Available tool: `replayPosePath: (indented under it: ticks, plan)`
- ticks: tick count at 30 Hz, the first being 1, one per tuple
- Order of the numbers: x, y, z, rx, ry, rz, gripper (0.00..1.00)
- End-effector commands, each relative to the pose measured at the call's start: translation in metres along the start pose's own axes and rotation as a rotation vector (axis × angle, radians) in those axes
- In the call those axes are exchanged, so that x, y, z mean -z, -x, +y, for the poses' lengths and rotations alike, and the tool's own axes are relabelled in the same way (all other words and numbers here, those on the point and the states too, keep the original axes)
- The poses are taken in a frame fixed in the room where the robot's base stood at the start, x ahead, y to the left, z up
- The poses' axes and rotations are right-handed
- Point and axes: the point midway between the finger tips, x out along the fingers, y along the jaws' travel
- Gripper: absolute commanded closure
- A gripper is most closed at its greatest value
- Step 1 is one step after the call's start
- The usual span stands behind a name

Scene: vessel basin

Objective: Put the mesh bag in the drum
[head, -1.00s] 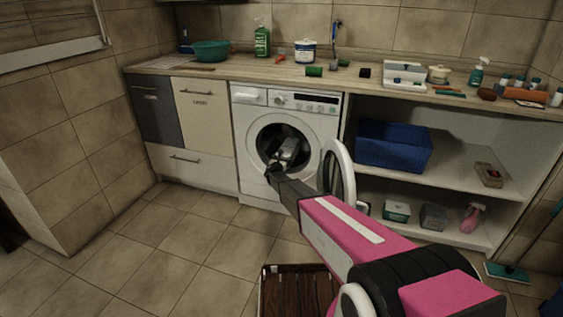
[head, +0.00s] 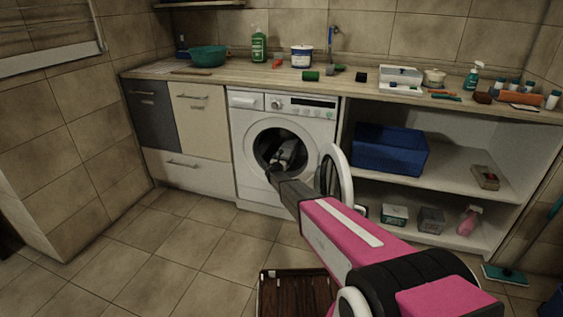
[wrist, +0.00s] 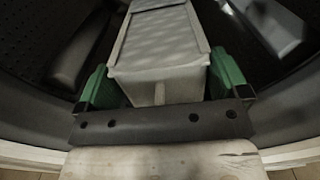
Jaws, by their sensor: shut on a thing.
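The washing machine (head: 291,196) stands under the counter with its round door (head: 337,178) swung open to the right. Its dark drum (head: 265,142) is open to the front, and its perforated wall (wrist: 30,35) fills the upper part of the wrist view. My gripper (wrist: 160,82) reaches through the door opening into the drum. Its green fingers are shut on the sides of a pale grey, box-shaped bundle, the mesh bag (wrist: 160,50). The bag's far end is cut off by the wrist view. In the head view the bag (head: 291,151) shows small inside the opening.
The door rim stands close to the right of my arm. A brown slatted crate (head: 296,274) is on the floor below my arm. A blue bin (head: 390,150) is on the shelf at right. The counter holds several small items. The floor at left is clear.

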Motion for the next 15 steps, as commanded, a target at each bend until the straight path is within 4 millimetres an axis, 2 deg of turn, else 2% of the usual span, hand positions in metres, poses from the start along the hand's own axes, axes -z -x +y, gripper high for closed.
replayPosePath:
  ticks: [15]
  plan:
    - [0.0,-0.028,0.0,0.001,0.001,-0.002,0.39]
